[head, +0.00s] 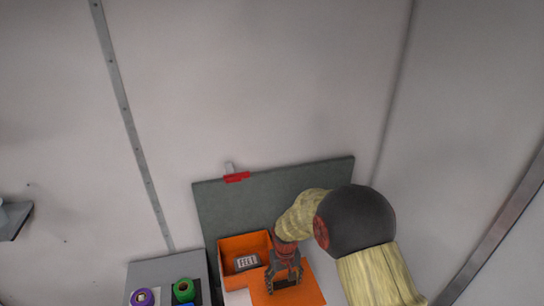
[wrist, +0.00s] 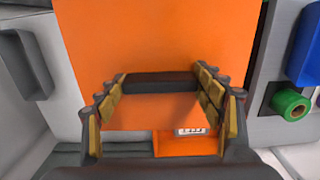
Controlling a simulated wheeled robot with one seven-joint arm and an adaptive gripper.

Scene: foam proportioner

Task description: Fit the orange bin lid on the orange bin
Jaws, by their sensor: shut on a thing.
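The open orange bin (head: 229,246) stands in front of the grey-green panel in the head view. A pale labelled piece shows inside it. Part of the bin (wrist: 168,147) also shows low in the wrist view. The orange bin lid (head: 312,294) is a flat plate under my gripper (head: 284,277), right of and in front of the bin. In the wrist view the lid (wrist: 160,35) fills the upper middle. My gripper (wrist: 158,86) is shut on the lid, with a dark bar spanning between its fingers. Whether the lid touches the bin is unclear.
A grey-green panel (head: 222,205) with a red clip (head: 237,177) stands behind the bin. A grey unit left of the bin carries a purple roll (head: 142,297) and a green roll (head: 184,290). The green roll (wrist: 289,102) is right in the wrist view. Walls enclose the space.

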